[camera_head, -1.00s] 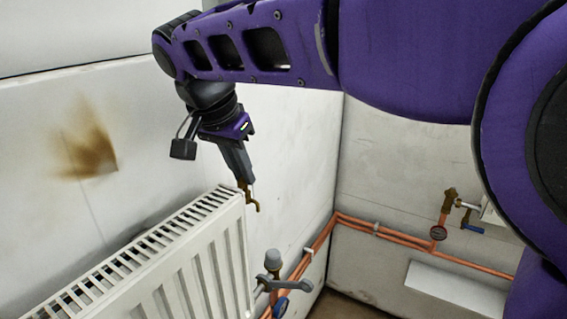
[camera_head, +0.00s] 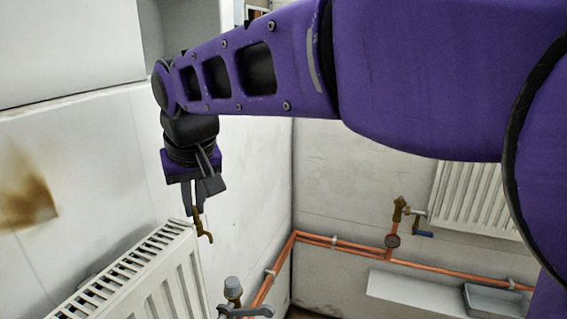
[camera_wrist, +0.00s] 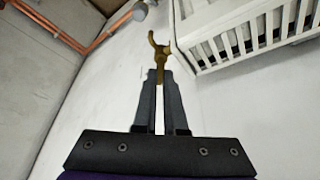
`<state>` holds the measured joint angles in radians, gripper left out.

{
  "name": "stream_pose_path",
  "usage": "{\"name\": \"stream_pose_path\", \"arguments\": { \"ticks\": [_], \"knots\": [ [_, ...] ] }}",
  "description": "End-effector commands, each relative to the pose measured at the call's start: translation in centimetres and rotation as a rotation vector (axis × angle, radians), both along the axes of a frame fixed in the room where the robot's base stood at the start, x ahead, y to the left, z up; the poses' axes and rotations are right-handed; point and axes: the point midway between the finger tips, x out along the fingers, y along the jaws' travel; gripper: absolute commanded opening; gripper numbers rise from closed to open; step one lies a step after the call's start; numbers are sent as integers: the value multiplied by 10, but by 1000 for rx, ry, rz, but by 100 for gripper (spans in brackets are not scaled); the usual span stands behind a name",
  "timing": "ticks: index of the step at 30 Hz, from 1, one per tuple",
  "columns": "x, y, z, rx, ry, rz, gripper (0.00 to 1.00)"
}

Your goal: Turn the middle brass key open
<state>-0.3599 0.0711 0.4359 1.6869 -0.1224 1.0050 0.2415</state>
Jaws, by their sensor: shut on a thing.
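A brass key (camera_head: 203,225) with a curved, hooked end sits at the right end of the near white radiator (camera_head: 150,262), by its top corner. My gripper (camera_head: 194,207) comes down from above and is shut on the key's stem. In the wrist view the key (camera_wrist: 158,46) sticks out past my fingertips (camera_wrist: 159,74), its hook spread to both sides, beside the radiator's slotted top (camera_wrist: 250,38). The exact contact between fingers and stem is small and partly hidden. I cannot tell from these views whether this is the middle key.
A grey-capped valve (camera_head: 233,290) stands below the radiator's right end. Copper pipes (camera_head: 340,245) run along the wall corner. At the right are a brass valve with a blue lever (camera_head: 399,212) and a second radiator (camera_head: 472,200). A white ledge (camera_head: 415,292) lies below.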

Motion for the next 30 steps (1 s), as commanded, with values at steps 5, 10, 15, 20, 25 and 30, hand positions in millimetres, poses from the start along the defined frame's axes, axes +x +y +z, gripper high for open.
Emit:
{"name": "stream_pose_path", "arguments": {
  "ticks": [5, 10, 15, 20, 25, 30],
  "knots": [
    [-2, -2, 0, -5, 3, 79, 0],
    [-2, -3, -1, -6, 3, 123, 0],
    [-2, -3, -1, -7, 4, 141, 0],
    [-2, -3, -2, -6, 4, 143, 0],
    [-2, -3, -2, -8, 4, 142, 0],
    [-2, -2, -2, -8, 5, 143, 36]
  ]
}}
